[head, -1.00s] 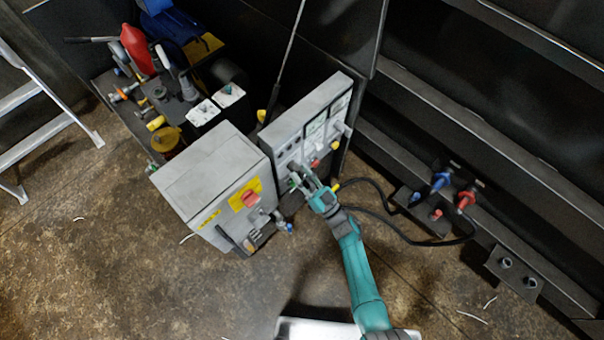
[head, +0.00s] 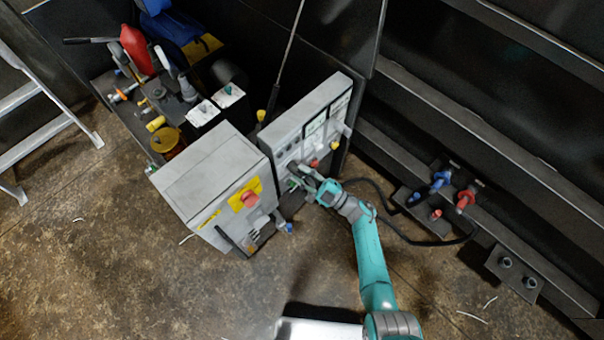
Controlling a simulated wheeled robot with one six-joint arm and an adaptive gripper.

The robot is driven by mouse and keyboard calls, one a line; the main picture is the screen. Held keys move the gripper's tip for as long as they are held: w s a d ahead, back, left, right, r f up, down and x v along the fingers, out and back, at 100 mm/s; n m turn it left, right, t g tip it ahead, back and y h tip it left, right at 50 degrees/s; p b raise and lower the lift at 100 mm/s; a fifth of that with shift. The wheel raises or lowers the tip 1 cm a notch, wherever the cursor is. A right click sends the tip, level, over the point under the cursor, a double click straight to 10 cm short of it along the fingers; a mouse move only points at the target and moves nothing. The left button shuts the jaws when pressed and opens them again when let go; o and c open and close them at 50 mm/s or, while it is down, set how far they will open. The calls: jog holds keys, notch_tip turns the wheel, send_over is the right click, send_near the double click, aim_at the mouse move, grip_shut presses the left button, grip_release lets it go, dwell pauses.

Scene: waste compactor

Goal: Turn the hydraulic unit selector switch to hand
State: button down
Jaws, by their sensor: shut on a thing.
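The grey control panel (head: 318,106) stands upright in the middle of the head view, its front turned to the lower right. My gripper (head: 297,174) is at the lower left part of this face, shut on a small switch there. The switch itself is mostly hidden by the fingers, and I cannot read its position. A small green part (head: 291,185) shows beside the fingertips.
A grey box (head: 208,172) with a red knob on yellow (head: 250,198) stands close left of the panel. Black cables (head: 385,195) run right to blue and red connectors (head: 440,180). A ladder (head: 40,110) is at far left.

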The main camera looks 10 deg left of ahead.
jog(key=shift+n+g, duration=0.4)
jog(key=shift+n, duration=0.2)
jog(key=c, duration=1.2)
grip_release()
jog(key=shift+d, duration=0.1)
jog(key=v, duration=1.2)
jog(key=shift+f, duration=0.1)
